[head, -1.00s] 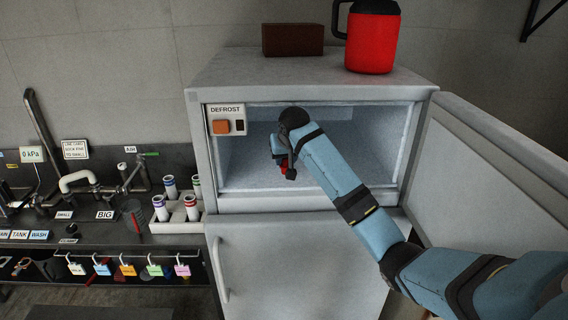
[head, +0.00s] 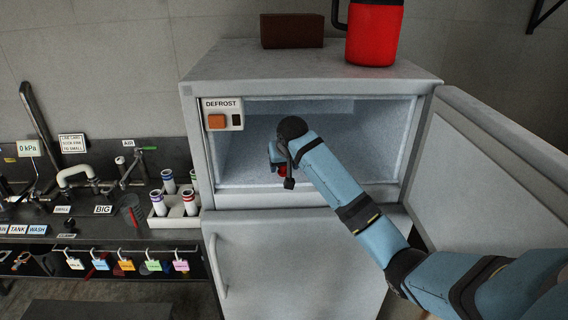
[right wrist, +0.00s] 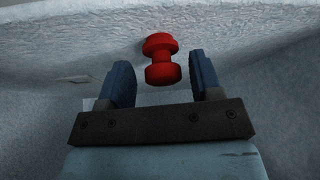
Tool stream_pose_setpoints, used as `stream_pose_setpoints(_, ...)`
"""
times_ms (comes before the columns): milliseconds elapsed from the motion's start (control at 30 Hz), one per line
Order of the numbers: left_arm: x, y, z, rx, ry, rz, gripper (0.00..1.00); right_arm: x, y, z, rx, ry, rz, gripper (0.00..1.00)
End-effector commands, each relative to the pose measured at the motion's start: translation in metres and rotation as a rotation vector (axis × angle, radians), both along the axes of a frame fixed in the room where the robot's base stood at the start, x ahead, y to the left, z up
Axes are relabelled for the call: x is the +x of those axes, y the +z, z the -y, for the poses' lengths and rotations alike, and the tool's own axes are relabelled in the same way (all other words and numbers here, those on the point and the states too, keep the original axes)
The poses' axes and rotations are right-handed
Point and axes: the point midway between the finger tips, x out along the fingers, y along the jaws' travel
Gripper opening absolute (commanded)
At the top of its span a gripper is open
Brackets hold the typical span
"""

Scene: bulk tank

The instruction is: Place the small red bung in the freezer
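The small red bung (head: 282,170) is inside the open upper compartment of the freezer (head: 362,207), close to its front edge. In the right wrist view the bung (right wrist: 161,60) has two wide ends and a narrow neck. My right gripper (head: 279,158) reaches into the compartment at the bung. In the right wrist view its two blue fingers (right wrist: 162,82) stand apart, with a gap on each side of the bung. The bung's far end is against or just before the frosty surface; I cannot tell if it rests there. My left gripper is not in view.
The freezer door (head: 490,190) stands open at the right. A red jug (head: 374,35) and a brown block (head: 292,31) stand on top. A defrost panel (head: 222,115) is at the compartment's upper left. A bench with a tube rack (head: 176,222) is at the left.

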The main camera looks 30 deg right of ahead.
Motion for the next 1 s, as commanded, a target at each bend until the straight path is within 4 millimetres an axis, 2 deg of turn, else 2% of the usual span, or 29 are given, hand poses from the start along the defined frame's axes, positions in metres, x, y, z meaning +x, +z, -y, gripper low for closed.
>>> stream_pose_setpoints(167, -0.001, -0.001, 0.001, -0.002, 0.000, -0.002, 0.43, 0.000, 0.001, 0.000, 0.000, 0.000, 0.001, 0.59)
stream_pose_setpoints(333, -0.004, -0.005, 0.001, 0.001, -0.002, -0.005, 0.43, -0.004, 0.012, -0.002, 0.001, 0.001, 0.003, 0.59)
stream_pose_setpoints(700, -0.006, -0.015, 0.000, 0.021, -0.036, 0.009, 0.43, -0.040, 0.079, -0.015, -0.001, 0.002, 0.005, 0.59)
stream_pose_setpoints(833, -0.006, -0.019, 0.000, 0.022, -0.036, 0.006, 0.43, -0.049, 0.097, -0.018, 0.000, 0.002, 0.004, 0.59)
stream_pose_setpoints(1000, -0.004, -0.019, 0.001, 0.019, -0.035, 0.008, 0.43, -0.055, 0.107, -0.020, 0.001, 0.000, 0.000, 0.59)
